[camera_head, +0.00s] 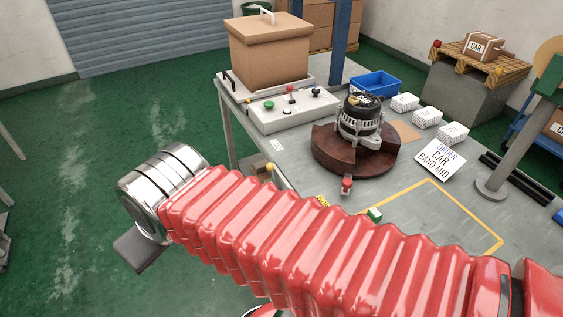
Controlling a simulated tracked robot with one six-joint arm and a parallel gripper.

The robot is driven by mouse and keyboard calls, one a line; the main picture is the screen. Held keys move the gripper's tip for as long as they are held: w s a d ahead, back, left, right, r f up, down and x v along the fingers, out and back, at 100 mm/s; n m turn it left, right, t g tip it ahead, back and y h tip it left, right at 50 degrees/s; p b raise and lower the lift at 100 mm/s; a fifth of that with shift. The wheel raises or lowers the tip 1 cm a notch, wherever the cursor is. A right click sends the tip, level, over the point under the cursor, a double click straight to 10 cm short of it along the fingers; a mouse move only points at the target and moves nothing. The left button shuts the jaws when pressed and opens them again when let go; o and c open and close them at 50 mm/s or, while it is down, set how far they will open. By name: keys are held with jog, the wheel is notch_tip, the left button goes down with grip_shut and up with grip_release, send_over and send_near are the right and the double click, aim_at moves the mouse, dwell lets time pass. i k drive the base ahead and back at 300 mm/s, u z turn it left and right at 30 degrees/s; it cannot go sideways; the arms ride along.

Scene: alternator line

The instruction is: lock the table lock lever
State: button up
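A lever with a red knob (347,184) sticks out at the front of the round brown rotary table (325,158). A second small lever with a yellow knob (270,168) shows at the left edge of the workbench. I cannot tell from this view which one is the table lock lever or how it is set. An alternator (360,120) stands on the rotary table. My red arm crosses the foreground. At its silver end, a dark flat part of my gripper (142,248) shows over the green floor, left of the bench and apart from both levers. Its fingertips cannot be made out.
A control box (290,112) with buttons and a red-knobbed stick, and a cardboard box (270,52), stand at the back left of the bench. White boxes (427,118), a sign (440,159), a blue bin (375,84) and a grey post (505,160) are to the right.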

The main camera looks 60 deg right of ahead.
aim_at(270, 167)
jog(key=z, duration=1.6)
jog(key=k, duration=0.65)
jog(key=u, duration=0.7)
jog(key=i, duration=1.35)
jog(key=z, duration=0.1)
